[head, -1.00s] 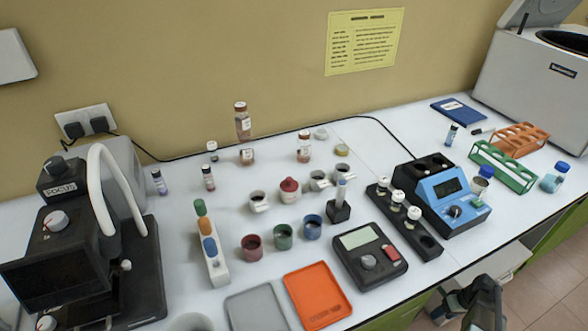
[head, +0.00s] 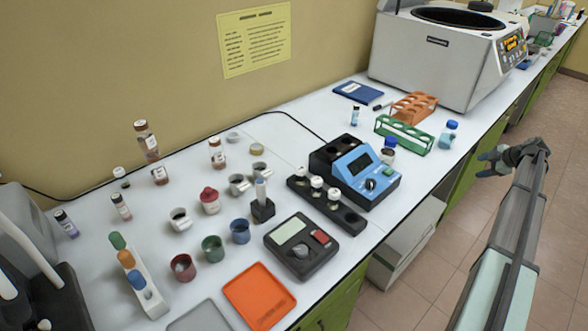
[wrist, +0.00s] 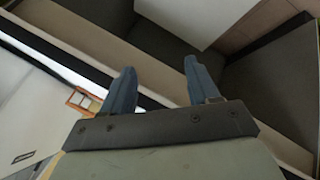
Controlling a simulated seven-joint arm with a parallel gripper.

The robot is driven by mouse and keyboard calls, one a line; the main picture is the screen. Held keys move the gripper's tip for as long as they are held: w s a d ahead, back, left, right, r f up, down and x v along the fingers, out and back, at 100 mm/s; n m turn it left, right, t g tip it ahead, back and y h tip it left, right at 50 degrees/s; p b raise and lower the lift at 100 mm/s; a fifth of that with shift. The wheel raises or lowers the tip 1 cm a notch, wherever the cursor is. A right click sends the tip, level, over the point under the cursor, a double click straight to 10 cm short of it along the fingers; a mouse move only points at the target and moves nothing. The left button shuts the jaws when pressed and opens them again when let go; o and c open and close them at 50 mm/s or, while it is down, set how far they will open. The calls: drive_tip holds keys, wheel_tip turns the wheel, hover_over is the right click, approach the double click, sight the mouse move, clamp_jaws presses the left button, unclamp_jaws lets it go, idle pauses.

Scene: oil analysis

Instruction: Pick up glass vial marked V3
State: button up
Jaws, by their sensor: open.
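Several small vials stand on the bench, and none of their labels can be read, so I cannot tell which is V3. Three white-capped glass vials, the middle one (head: 316,188) among them, stand upright in a black rack (head: 352,222) beside the blue device. My gripper (head: 484,162) is to the right of the bench, over the floor, well apart from the vials. In the wrist view my gripper (wrist: 160,82) has its two blue fingers spread with nothing between them.
A blue device (head: 366,172) stands behind the rack, with a green tube rack (head: 404,134) and an orange one (head: 415,105) further back. A large white centrifuge (head: 430,60) stands at the back right.

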drive_tip(key=w+d+r+n+t, duration=0.2)
drive_tip(key=w+r, duration=0.2)
drive_tip(key=r, duration=0.8)
drive_tip(key=w+a+r+t+y, duration=0.1)
drive_tip(key=w+a+r, duration=0.2)
drive_tip(key=a, duration=0.2)
drive_tip(key=w+a+r+y, duration=0.1)
drive_tip(key=w+a+r, duration=0.2)
drive_tip(key=a+r, duration=0.15)
drive_tip(key=a+g+y, duration=0.2)
drive_tip(key=a+g, duration=0.3)
drive_tip(key=a, duration=4.3)
drive_tip(key=s+a+m+g, duration=0.1)
drive_tip(key=s+a, duration=0.1)
drive_tip(key=a, duration=0.6)
drive_tip(key=s+a+m, duration=0.1)
drive_tip(key=s+a, duration=0.2)
drive_tip(key=a, duration=0.5)
drive_tip(key=m+g+h, duration=0.2)
drive_tip(key=m+h, duration=0.1)
approach(117, 196)
drive_tip(key=x, duration=1.2)
drive_tip(key=shift+a+f, duration=0.2)
drive_tip(key=shift+f, duration=0.2)
